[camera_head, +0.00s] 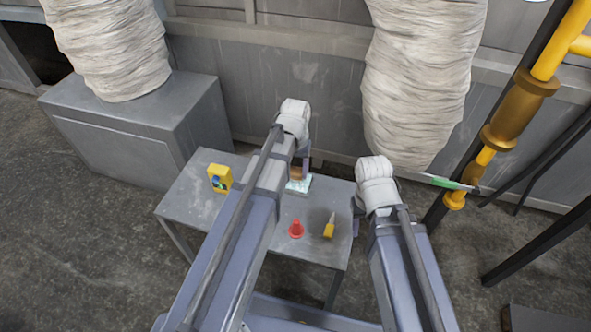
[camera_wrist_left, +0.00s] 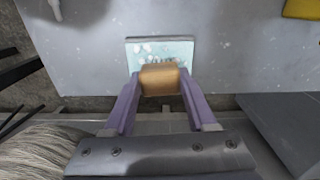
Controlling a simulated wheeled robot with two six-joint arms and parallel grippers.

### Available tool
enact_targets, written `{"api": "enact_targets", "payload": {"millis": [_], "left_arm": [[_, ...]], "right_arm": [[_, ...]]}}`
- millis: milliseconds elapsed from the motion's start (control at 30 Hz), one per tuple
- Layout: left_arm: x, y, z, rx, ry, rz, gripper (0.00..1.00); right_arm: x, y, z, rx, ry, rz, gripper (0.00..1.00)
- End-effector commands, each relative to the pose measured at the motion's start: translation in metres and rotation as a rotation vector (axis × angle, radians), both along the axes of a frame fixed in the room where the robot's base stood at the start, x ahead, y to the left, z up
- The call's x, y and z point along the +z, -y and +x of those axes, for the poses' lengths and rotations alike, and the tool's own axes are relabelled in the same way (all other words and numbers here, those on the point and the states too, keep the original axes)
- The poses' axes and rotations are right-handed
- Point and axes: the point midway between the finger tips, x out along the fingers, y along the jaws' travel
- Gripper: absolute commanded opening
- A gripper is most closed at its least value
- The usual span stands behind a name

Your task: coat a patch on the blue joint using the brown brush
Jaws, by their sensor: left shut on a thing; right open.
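My left gripper (camera_head: 303,166) is shut on a brown block-shaped brush (camera_wrist_left: 160,78), which also shows in the head view (camera_head: 296,173). The light blue joint (camera_wrist_left: 160,50) is a flat square with white blotches, lying on the grey table. In the head view, the joint (camera_head: 299,185) is partly covered by my left arm and the brush. The brush overlaps the joint's near edge in the wrist view; I cannot tell whether they touch. My right gripper (camera_head: 355,227) is open and empty by the table's right edge, mostly hidden by its wrist.
On the grey table (camera_head: 200,205) are a yellow box (camera_head: 220,178), a red cone (camera_head: 295,229) and a yellow-handled tool (camera_head: 329,230). A grey cabinet (camera_head: 140,130) stands left, a wrapped column (camera_head: 420,80) behind, and a yellow pipe (camera_head: 560,45) right.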

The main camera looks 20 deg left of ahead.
Motion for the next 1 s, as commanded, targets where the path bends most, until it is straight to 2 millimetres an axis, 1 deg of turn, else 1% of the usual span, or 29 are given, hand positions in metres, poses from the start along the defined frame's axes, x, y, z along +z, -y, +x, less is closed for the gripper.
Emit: {"api": "enact_targets", "payload": {"millis": [167, 267, 1000], "left_arm": [[0.0, 0.0, 0.0, 0.0, -0.001, 0.0, 0.12], [0.004, 0.0, 0.0, 0.0, -0.001, 0.0, 0.12], [0.061, 0.0, 0.0, 0.0, 0.0, 0.0, 0.12]], "right_arm": [[0.0, 0.0, 0.0, 0.001, 0.001, -0.002, 0.5], [0.004, 0.001, 0.0, 0.001, 0.001, -0.004, 0.5], [0.061, -0.001, 0.0, -0.002, -0.002, 0.006, 0.5]]}}
